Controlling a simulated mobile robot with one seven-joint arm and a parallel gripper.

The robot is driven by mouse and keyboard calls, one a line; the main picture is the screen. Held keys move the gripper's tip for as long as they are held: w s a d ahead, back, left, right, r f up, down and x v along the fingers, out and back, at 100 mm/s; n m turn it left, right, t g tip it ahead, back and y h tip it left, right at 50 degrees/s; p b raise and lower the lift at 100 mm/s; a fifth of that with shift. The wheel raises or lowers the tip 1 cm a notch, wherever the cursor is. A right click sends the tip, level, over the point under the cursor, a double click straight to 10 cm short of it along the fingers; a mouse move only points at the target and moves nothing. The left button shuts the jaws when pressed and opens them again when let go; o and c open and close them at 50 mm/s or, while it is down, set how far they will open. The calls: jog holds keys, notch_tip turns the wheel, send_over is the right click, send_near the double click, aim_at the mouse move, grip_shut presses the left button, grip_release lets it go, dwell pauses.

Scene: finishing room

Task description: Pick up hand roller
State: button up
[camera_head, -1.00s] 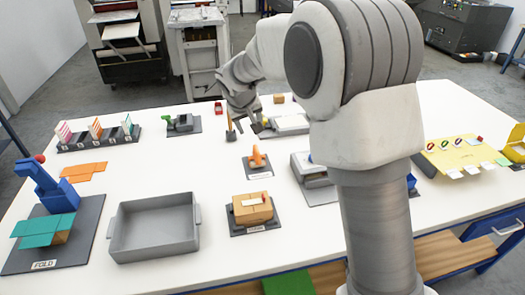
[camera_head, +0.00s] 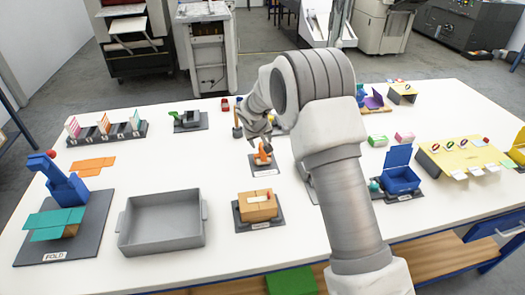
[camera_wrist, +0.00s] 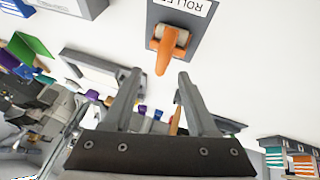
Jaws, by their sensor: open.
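The hand roller (camera_head: 262,157) is orange and rests on a small dark mat (camera_head: 258,168) in the middle of the white table. In the wrist view, the roller's orange handle (camera_wrist: 165,52) points toward my gripper, on the dark mat with a label reading "ROLLE…" (camera_wrist: 187,5). My gripper (camera_head: 264,138) is just above and behind the roller. In the wrist view, my gripper (camera_wrist: 160,76) is open, its fingertips on either side of the line of the handle's end. Nothing is between the fingers; I cannot tell the exact gap to the handle.
A brown box (camera_head: 257,207) on a dark mat stands in front of the roller. A grey tray (camera_head: 160,245) is at front left, and a blue open box (camera_head: 400,178) is at right. The tabletop left of the roller (camera_head: 205,165) is clear.

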aim_at(262, 149)
jog(key=shift+p+x, duration=0.3)
jog(key=shift+x, duration=1.55)
jog(key=shift+s+a, duration=0.1)
grip_shut()
